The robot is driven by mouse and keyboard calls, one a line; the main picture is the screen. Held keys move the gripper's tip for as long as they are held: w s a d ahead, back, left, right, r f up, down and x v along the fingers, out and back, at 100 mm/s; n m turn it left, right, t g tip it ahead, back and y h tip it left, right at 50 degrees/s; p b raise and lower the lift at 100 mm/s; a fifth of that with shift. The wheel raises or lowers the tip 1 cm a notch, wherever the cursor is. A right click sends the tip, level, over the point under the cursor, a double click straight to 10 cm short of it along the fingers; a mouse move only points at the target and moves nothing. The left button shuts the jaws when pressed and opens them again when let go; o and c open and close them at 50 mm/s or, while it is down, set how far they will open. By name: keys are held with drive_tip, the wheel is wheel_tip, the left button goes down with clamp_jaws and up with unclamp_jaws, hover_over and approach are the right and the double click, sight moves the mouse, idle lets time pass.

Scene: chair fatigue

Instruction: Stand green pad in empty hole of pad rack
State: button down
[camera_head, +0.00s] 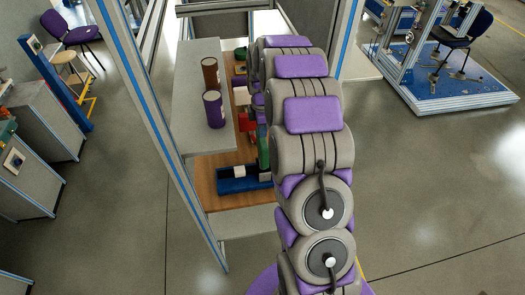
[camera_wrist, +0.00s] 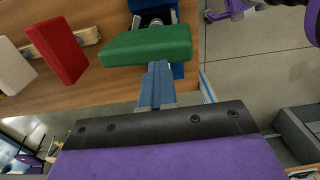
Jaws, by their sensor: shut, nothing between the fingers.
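The green pad (camera_wrist: 147,46) lies across the upper middle of the wrist view, just ahead of my fingertips. In the head view the green pad (camera_head: 263,147) shows beside my arm, near the blue holder (camera_head: 238,184). My gripper (camera_wrist: 158,68) is shut and empty, with its blue fingers close together by the pad's near edge; I cannot tell whether they touch it. A light wooden strip (camera_wrist: 86,33), perhaps part of the pad rack, shows behind the red pad (camera_wrist: 57,50). The white pad (camera_wrist: 14,64) is farther left. I cannot make out an empty hole.
The wooden worktop (camera_head: 222,204) has a grey shelf (camera_head: 190,70) above it, with a brown can (camera_head: 210,74) and a purple can (camera_head: 213,109) on it. Aluminium posts (camera_head: 158,110) frame the station. Open floor (camera_head: 430,190) lies to the right.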

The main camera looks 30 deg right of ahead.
drive_tip(key=shift+r, duration=0.2)
drive_tip(key=shift+w+d, duration=0.15)
drive_tip(key=shift+d, duration=0.05)
drive_tip(key=c, duration=1.8)
unclamp_jaws()
drive_tip(key=shift+d, duration=0.1)
drive_tip(key=o, duration=0.4)
drive_tip(key=shift+r, duration=0.1)
drive_tip(key=shift+r, duration=0.25)
wheel_tip(320, 180, up, 17)
drive_tip(key=shift+w+f+b, duration=0.1)
drive_tip(key=shift+f+b, duration=0.05)
drive_tip(key=shift+b, duration=0.4)
